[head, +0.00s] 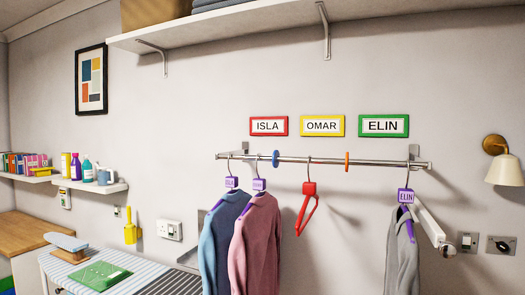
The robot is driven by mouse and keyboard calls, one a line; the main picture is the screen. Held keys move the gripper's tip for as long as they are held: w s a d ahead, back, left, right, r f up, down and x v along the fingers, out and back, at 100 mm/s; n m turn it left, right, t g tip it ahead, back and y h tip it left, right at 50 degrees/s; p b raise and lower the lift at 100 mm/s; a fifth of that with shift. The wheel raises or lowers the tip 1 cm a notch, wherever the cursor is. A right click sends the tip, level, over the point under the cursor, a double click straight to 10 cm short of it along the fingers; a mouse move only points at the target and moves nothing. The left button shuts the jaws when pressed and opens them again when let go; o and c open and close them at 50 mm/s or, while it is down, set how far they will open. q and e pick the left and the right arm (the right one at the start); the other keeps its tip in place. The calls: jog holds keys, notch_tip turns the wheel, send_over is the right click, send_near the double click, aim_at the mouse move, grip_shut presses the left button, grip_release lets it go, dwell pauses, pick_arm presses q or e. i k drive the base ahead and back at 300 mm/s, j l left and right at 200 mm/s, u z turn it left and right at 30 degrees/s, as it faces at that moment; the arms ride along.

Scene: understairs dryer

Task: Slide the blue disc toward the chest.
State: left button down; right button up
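The blue disc (276,158) sits on the metal wall rail (325,161). It is between the hook of the pink garment (255,245) on its left and the hook of an empty red hanger (308,205) on its right. An orange disc (347,162) is farther right on the same rail. A wooden-topped unit (22,236) stands at the far left; I cannot tell whether it is the chest. Neither of my grippers is in view.
A blue garment (221,240) hangs left of the pink one. A grey garment (400,255) tagged ELIN hangs near the rail's right end, beside a white rod (433,222). Name signs are above the rail. A striped surface (165,282) with a green item is lower left.

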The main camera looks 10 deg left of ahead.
aim_at(276, 153)
jog(key=i+j, duration=0.15)
jog(key=j, duration=0.15)
jog(key=i+j+z, duration=0.15)
jog(key=j, duration=0.15)
jog(key=i+j, duration=0.15)
jog(key=j, duration=0.15)
jog(key=i+j+z, duration=0.15)
jog(key=j, duration=0.2)
jog(key=i+j, duration=0.15)
jog(key=j, duration=0.15)
jog(key=z, duration=0.05)
